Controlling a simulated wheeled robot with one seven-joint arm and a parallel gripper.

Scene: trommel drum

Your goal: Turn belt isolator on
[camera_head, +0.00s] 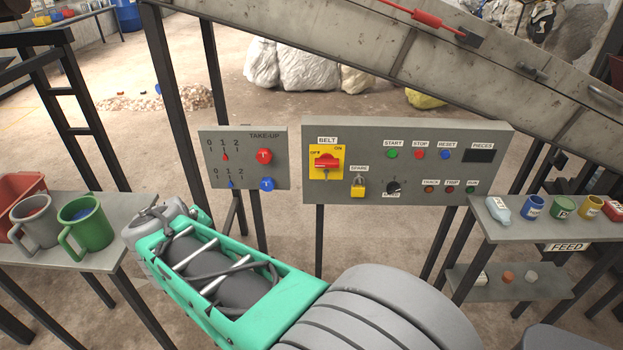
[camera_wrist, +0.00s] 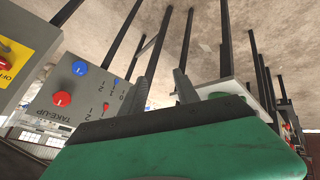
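The belt isolator (camera_head: 327,162) is a red rotary handle on a yellow plate, under the BELT label on the large grey panel. OFF is marked at its upper left and ON at its upper right. The handle lies roughly level; I cannot tell its exact setting. A small metal piece hangs below it. In the wrist view, part of the yellow plate (camera_wrist: 22,62) shows at the left edge, upside down. My gripper (camera_wrist: 168,72) has its two grey fingers apart with nothing visible between them. In the head view my arm reaches left, away from the isolator, and its fingertips are not clear.
The panel (camera_head: 430,140) also carries a yellow padlock (camera_head: 358,190) under SPARE, a dial (camera_head: 393,187) and push buttons. Left of it is the TAKE-UP panel (camera_head: 243,170). Mugs stand on a left shelf (camera_head: 100,257); small containers stand on a right shelf (camera_head: 530,230). A conveyor (camera_head: 400,60) slopes above.

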